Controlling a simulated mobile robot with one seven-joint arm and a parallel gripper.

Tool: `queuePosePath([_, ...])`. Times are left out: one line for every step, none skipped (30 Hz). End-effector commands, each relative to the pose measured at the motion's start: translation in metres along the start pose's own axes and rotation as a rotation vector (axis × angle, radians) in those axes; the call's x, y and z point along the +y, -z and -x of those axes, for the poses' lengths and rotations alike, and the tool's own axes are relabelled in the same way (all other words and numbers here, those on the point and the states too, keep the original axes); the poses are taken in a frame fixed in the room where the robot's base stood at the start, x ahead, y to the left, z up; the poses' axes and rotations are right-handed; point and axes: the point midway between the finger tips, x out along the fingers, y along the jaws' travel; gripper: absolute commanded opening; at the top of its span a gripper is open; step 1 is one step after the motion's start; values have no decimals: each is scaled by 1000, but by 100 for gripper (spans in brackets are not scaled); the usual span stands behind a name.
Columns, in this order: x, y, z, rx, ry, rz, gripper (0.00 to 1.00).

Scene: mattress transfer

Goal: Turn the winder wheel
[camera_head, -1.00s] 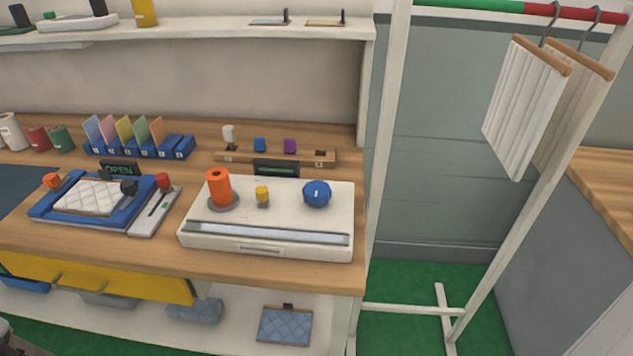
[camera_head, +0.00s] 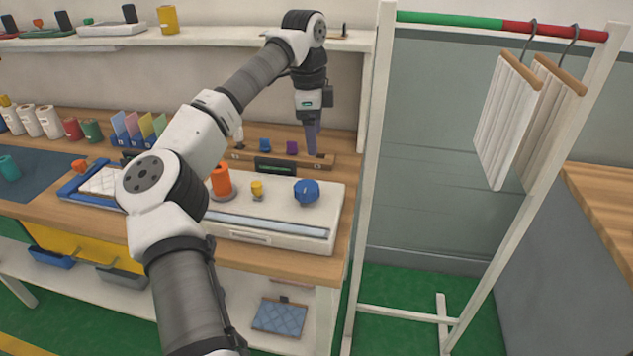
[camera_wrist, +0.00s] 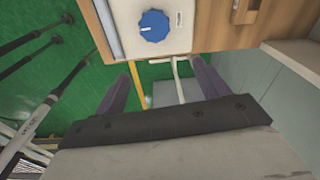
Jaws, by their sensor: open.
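The blue winder wheel (camera_head: 307,192), a lobed knob with a white mark, sits at the right of the white winder box (camera_head: 240,218). It also shows at the top of the wrist view (camera_wrist: 154,26), beyond my fingertips. My gripper (camera_head: 312,148) points down near the back right of the box, above or behind the wheel in the head view. Its fingers are apart and empty in the wrist view (camera_wrist: 158,85), and neither touches the wheel. An orange spool (camera_head: 220,180) and a small yellow knob (camera_head: 257,189) stand left of the wheel.
A wooden rack (camera_head: 245,156) with coloured pegs runs behind the box. A white shelf (camera_head: 225,48) is above the bench, close to my arm. A white hanger frame (camera_head: 366,200) stands to the right. My arm hides part of the blue tray (camera_head: 75,190).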

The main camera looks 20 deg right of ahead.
Motion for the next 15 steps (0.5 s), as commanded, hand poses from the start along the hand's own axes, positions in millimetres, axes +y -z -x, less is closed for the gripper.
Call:
queuePosePath([0,-8,2,-43,-9,42,73])
queuePosePath([0,-12,2,-61,-14,59,73])
queuePosePath([0,-15,1,-75,-18,75,73])
queuePosePath([0,-16,-1,-81,-20,82,73])
queuePosePath([0,-17,-3,-84,-21,85,73])
queuePosePath([0,-18,-7,-83,-22,85,73])
queuePosePath([0,-18,-11,-82,-23,84,73])
queuePosePath([1,-18,-15,-81,-23,83,73])
queuePosePath([1,-18,-22,-80,-24,81,73])
queuePosePath([1,-18,-27,-78,-24,80,73])
queuePosePath([1,-19,-33,-79,-23,81,73])
queuePosePath([2,-19,-42,-78,-25,80,73])
queuePosePath([2,-20,-48,-77,-25,80,73])
queuePosePath([2,-20,-55,-77,-24,79,73])
queuePosePath([2,-21,-63,-77,-24,79,73])
